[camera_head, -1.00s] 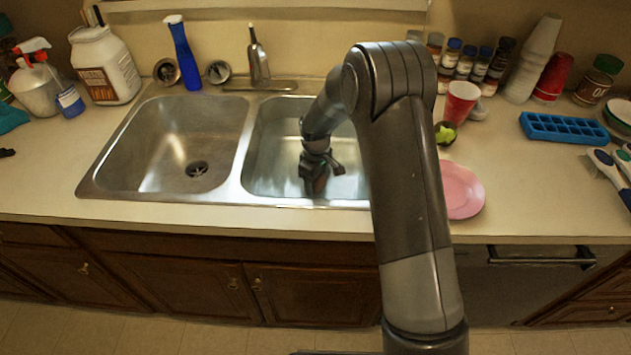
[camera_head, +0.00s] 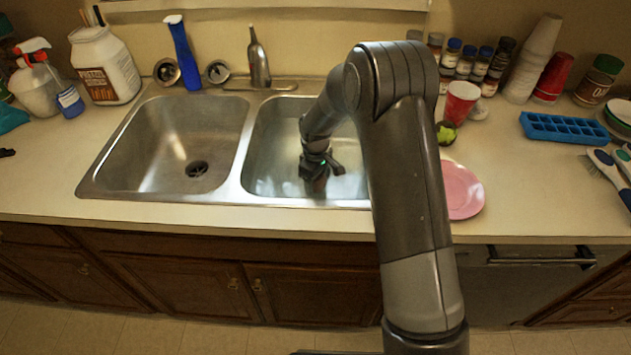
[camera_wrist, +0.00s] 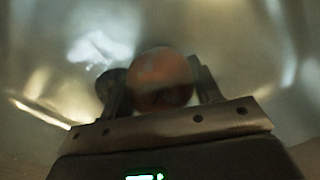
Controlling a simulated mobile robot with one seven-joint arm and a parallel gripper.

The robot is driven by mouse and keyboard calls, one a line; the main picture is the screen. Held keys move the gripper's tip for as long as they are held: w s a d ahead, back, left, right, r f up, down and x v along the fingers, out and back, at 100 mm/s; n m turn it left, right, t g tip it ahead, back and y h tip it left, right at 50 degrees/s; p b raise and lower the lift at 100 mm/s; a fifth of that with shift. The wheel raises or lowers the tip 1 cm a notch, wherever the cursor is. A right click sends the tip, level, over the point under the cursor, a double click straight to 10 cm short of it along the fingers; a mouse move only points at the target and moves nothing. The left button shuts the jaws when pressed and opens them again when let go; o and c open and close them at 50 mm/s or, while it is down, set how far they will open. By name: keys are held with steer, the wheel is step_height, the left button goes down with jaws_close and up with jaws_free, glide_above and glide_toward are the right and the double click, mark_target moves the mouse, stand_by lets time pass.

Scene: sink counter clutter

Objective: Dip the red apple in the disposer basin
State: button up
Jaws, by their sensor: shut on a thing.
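The red apple (camera_wrist: 162,80) sits between the two fingers of my gripper (camera_wrist: 162,88) in the wrist view, with a finger on each side. My gripper is shut on it. In the head view my gripper (camera_head: 320,186) points down inside the right sink basin (camera_head: 268,150), low near its front part. The apple is mostly hidden there by the hand. The left basin (camera_head: 150,140) is empty and shows a dark drain (camera_head: 197,169). I cannot tell from the pictures which basin has the disposer. A dark round patch beside the left finger in the wrist view is too blurred to name.
A metal divider (camera_head: 243,150) separates the basins. A pink plate (camera_head: 462,190), red cup (camera_head: 461,100) and blue ice tray (camera_head: 565,128) are on the right counter. The front left counter is clear.

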steer(key=shift+s, duration=0.1)
stand_by(0.3)
steer(key=shift+s+d, duration=0.15)
steer(key=shift+s, duration=0.3)
steer(key=shift+w, duration=0.2)
steer(key=shift+w+a, duration=0.2)
steer(key=shift+w, duration=0.2)
steer(key=shift+s+d, duration=0.2)
steer(key=shift+s, duration=0.4)
steer(key=shift+w+a, duration=0.2)
steer(key=shift+w, duration=0.4)
